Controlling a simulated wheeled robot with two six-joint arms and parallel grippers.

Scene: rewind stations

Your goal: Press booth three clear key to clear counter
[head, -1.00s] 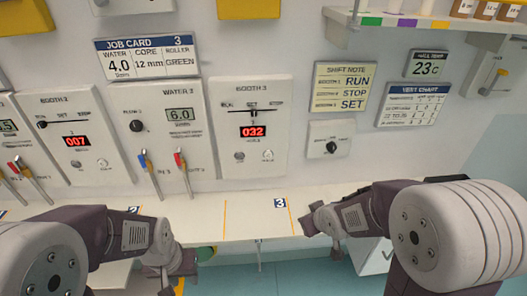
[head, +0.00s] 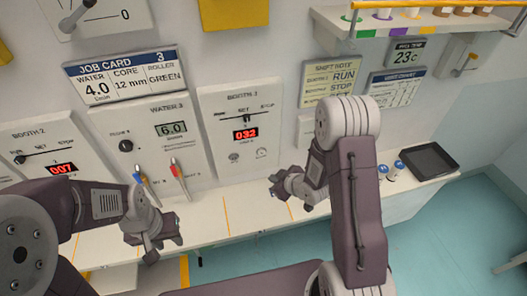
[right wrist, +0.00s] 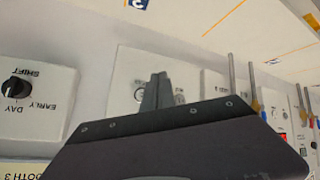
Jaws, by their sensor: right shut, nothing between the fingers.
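The booth 3 panel (head: 216,106) is on the wall in the middle of the head view. Its red counter (head: 245,134) reads 032. Below are two round keys, a left one (head: 234,156) and a right one (head: 261,152); their labels are too small to read. My right gripper (head: 272,185) is shut and empty, just below and right of the keys in the picture. In the right wrist view its fingers (right wrist: 158,92) overlap the panel's lower part, with one key (right wrist: 138,94) partly visible beside them; contact cannot be told. My left gripper (head: 158,246) hangs over the counter, its jaws unclear.
A shift dial (right wrist: 16,88) shows in the right wrist view. A black tray (head: 428,160) lies at the counter's right. The counter (head: 205,216) below booth 3 is bare.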

